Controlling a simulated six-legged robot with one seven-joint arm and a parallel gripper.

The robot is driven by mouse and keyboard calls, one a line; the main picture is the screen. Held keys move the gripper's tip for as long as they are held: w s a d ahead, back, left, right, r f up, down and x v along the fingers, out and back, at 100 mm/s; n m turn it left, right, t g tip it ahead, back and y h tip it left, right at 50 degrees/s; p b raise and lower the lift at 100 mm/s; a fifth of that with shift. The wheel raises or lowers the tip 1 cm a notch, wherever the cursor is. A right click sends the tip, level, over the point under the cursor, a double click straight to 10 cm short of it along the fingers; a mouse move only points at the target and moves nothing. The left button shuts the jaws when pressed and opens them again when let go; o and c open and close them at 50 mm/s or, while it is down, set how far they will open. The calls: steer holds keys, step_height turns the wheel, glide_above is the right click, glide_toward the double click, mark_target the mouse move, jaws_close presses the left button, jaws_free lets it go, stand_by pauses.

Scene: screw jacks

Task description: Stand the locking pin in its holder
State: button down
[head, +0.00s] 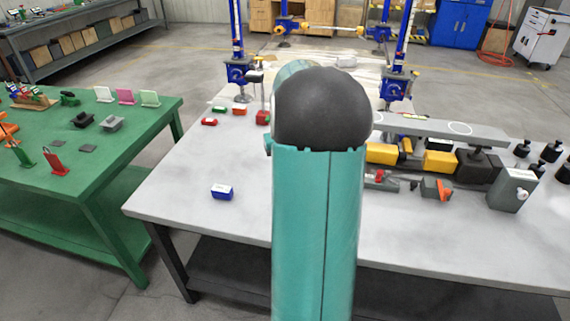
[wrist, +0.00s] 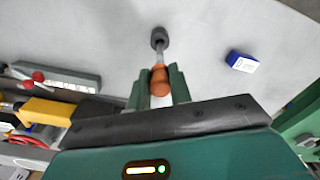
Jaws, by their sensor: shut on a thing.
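My gripper (wrist: 160,80) shows in the wrist view, its two green fingers closed on the orange handle of the locking pin (wrist: 159,80). A thin grey shaft runs from the handle to a dark round piece (wrist: 158,38) over the grey table top. I cannot tell whether that dark piece is the holder or part of the pin, or whether the shaft sits inside it. In the head view my own teal arm link hides the gripper, the pin and that part of the table.
Right of my arm are a grey block (head: 512,190), yellow blocks (head: 439,161) and a long grey bar (head: 440,127). A green table (head: 120,150) stands left.

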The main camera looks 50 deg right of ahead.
steer(key=shift+f, duration=3)
steer(key=c, duration=1.2)
jaws_free()
step_height(320, 180, up, 14)
steer(key=shift+s+a+f, duration=0.1)
steer(key=shift+f, duration=0.05)
steer(key=shift+a, duration=0.1)
